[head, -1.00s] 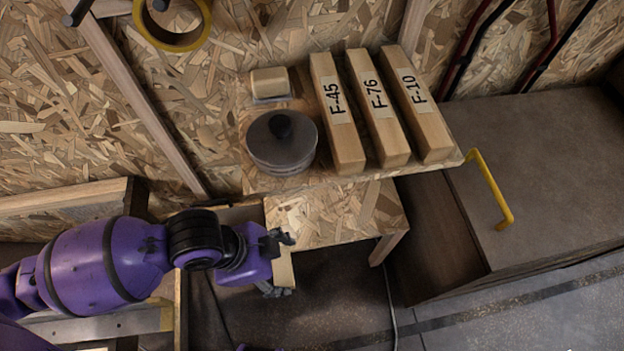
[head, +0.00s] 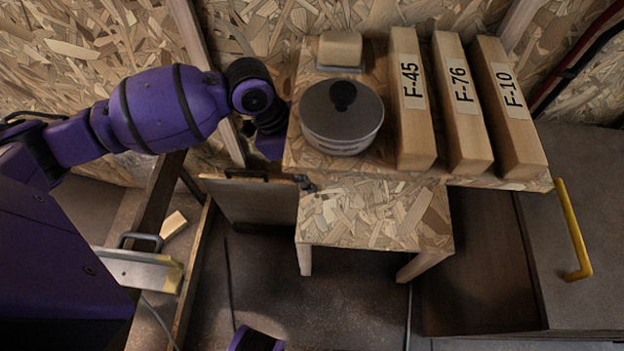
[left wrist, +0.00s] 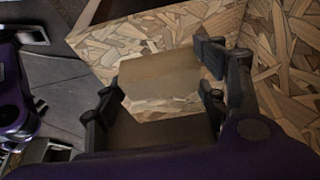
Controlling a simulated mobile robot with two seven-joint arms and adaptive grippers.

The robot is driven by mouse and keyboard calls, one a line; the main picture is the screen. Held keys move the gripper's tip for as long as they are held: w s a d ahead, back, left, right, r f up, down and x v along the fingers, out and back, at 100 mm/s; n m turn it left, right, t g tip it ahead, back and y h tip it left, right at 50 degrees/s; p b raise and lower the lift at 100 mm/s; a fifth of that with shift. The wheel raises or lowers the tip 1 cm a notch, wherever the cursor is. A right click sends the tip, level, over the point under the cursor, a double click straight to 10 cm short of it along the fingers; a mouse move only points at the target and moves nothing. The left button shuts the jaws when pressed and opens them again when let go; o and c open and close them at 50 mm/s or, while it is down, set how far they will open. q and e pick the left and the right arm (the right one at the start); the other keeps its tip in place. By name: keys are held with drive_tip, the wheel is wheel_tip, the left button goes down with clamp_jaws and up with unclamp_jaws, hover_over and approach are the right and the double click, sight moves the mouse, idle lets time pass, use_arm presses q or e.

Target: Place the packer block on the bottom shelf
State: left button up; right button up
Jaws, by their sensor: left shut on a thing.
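My left gripper (head: 303,183) is mostly hidden in the head view, with only a dark fingertip showing below the front left of the upper shelf (head: 300,157). In the left wrist view, its fingers (left wrist: 160,92) are shut on the packer block (left wrist: 160,74), a plain tan wooden block. The block is hidden in the head view. The bottom shelf (head: 375,218) is a chipboard surface on short legs below the upper shelf. Chipboard (left wrist: 150,33) shows behind the block in the wrist view; I cannot tell if they touch. My right gripper is not in view.
The upper shelf holds a round grey lidded pot (head: 341,120), a small block (head: 340,50) and long blocks F-45 (head: 411,110), F-76 (head: 461,110) and F-10 (head: 508,110). A brown panel (head: 250,205) stands left of the bottom shelf. A yellow handle (head: 573,235) is at right.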

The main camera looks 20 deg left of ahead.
use_arm(q)
wheel_tip(320, 180, down, 6)
drive_tip(key=b, duration=0.3)
drive_tip(key=shift+f, duration=0.25)
drive_tip(key=shift+r, duration=0.15)
drive_tip(key=o, duration=1.2)
drive_tip(key=shift+c, duration=0.2)
drive_tip(key=shift+a+r, duration=0.1)
drive_tip(key=shift+r, duration=0.05)
drive_tip(key=p+v, duration=0.4)
drive_tip(key=v, duration=0.7)
drive_tip(key=shift+r+p, duration=0.3)
drive_tip(key=shift+p, duration=0.05)
drive_tip(key=shift+s, duration=0.1)
